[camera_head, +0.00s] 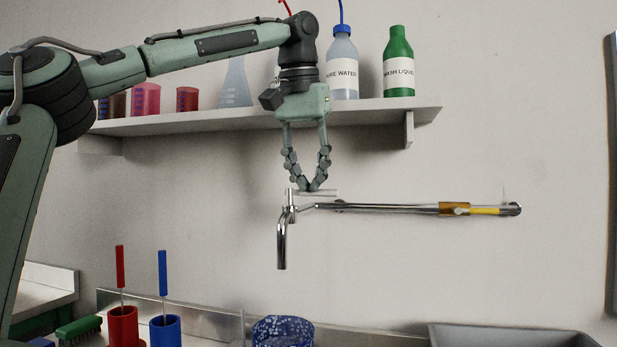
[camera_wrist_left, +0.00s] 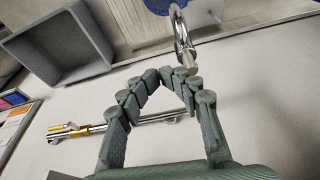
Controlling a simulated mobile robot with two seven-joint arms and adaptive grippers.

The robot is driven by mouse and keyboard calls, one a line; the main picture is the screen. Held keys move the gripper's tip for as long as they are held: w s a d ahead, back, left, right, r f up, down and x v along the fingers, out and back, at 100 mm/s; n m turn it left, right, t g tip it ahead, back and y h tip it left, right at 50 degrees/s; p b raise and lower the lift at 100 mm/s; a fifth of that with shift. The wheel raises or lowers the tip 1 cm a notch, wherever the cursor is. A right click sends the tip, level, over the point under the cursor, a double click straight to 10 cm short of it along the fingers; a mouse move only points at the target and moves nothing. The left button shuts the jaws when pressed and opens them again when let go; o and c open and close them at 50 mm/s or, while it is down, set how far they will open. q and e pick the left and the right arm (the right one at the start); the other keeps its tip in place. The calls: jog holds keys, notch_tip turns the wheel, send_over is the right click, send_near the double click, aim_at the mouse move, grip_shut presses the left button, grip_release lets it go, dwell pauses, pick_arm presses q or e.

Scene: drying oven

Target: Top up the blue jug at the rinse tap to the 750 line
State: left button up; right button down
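The chrome rinse tap (camera_head: 282,243) stands out from the wall on a long horizontal pipe, its spout pointing down. A thin flat lever (camera_head: 318,192) sits on top of it. My left gripper (camera_head: 314,187) points down with its fingertips together at the lever; I see nothing clearly pinched between them. In the left wrist view the gripper (camera_wrist_left: 179,78) also has its tips close together, beside the tap (camera_wrist_left: 185,45). A blue patterned round vessel (camera_head: 282,331), probably the blue jug, is below the spout, cut off by the frame. Its 750 line and water level cannot be seen. My right gripper is out of view.
A wall shelf (camera_head: 230,121) above holds beakers, a flask (camera_head: 236,85) and labelled bottles (camera_head: 398,66). Red (camera_head: 123,327) and blue (camera_head: 165,331) holders with upright brushes stand at lower left. A grey bin (camera_head: 510,337) is at lower right.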

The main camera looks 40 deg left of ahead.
pick_arm(q)
jog(key=v, duration=0.7)
jog(key=shift+r, duration=0.25)
jog(key=shift+s+d+f, duration=0.1)
